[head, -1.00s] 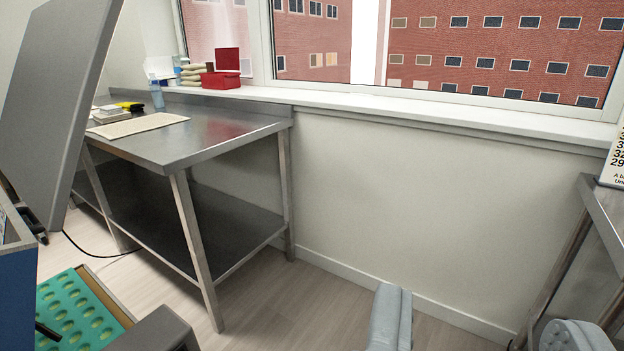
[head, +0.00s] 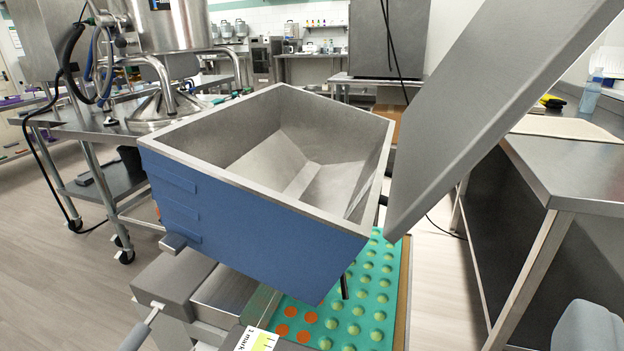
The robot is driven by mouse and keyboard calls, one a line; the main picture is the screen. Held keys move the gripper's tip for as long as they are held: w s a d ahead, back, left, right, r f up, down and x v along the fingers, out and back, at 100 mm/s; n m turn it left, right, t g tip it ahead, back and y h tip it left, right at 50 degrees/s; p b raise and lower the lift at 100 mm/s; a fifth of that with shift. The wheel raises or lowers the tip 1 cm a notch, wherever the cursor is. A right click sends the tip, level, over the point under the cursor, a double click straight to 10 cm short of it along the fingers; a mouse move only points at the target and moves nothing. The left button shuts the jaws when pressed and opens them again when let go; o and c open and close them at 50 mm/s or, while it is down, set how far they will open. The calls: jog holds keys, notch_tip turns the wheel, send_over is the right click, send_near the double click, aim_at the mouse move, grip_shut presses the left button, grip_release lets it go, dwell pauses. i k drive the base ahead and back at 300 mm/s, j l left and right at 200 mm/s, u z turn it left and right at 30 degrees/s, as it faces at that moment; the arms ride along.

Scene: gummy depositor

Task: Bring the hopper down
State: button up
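The hopper (head: 265,215) is a large steel box with a blue front and an open top, in the middle of the head view. It is tilted and empty, with sloping inner walls. It sits raised above the grey depositor body (head: 185,285). A big grey lid panel (head: 480,110) stands up at a slant to its right, apart from the wall behind. A short grey tab (head: 180,243) sticks out at the hopper's lower left. My gripper does not show; only a pale grey part of mine is at the lower right corner.
A teal mould tray (head: 375,290) with green and orange pieces lies below the hopper. A steel table (head: 580,180) stands at the right. A wheeled steel table (head: 100,130) with a kettle-like machine (head: 165,30) stands at the left. Floor shows at the lower left.

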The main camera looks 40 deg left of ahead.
aim_at(279, 185)
jog(key=i+l+u, duration=0.15)
jog(key=l+u, duration=1.1)
jog(key=l, duration=0.25)
jog(key=l+u, duration=0.45)
jog(key=k+l, duration=0.05)
